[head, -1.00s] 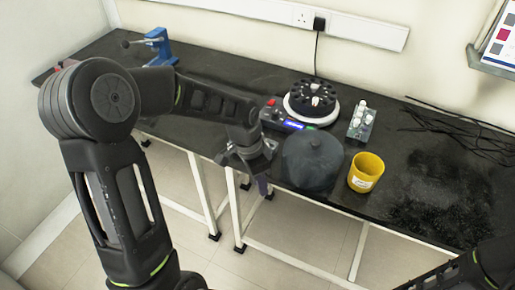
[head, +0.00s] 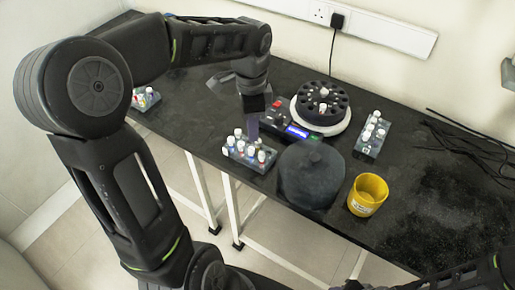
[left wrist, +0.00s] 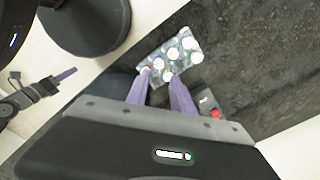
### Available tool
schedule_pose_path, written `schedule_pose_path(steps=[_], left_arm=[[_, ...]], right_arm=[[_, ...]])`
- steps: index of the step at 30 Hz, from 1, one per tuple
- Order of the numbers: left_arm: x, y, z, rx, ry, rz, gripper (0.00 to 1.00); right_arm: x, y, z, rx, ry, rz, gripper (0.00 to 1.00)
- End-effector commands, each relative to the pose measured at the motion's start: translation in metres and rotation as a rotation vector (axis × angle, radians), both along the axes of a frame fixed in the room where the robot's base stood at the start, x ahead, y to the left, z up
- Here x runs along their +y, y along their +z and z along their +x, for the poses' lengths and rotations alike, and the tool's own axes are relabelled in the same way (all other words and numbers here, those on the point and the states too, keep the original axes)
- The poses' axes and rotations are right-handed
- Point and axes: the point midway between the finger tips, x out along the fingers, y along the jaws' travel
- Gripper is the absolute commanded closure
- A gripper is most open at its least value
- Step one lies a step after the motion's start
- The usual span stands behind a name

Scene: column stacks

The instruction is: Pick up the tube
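A small grey rack (head: 262,166) of several white-capped tubes (head: 238,133) stands at the table's front edge, left of a dark dome lid. The rack also shows in the left wrist view (left wrist: 187,39), beyond the fingertips. My left gripper (head: 252,132) points down at the rack's back side. In the left wrist view its two purple fingers (left wrist: 158,75) are apart, with nothing clearly held between them. Whether they touch a tube cannot be told. My right gripper (left wrist: 66,75) shows small at the left of the left wrist view; its opening is unclear.
A centrifuge (head: 321,106) with a lit display stands behind the dome lid (head: 311,174). A yellow cup (head: 367,194) is right of the lid. Other tube racks stand at the right (head: 371,137) and far left (head: 147,99). Black cables (head: 465,143) lie at the right.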

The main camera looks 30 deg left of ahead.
Motion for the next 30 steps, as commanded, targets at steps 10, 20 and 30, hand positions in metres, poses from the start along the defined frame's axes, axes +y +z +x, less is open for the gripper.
schedule_pose_path(steps=[10,20,30], left_arm=[[0.0,-0.015,0.0,0.002,0.002,-0.001,0.71],[0.0,-0.027,0.0,-0.001,0.002,-0.001,0.71],[0.0,-0.052,-0.004,0.004,0.001,-0.002,0.71]], right_arm=[[0.0,0.0,0.0,0.001,0.0,0.0,0.64],[0.0,0.001,0.0,0.0,0.0,0.0,0.64],[0.0,0.006,0.0,0.001,0.0,0.0,0.64]])
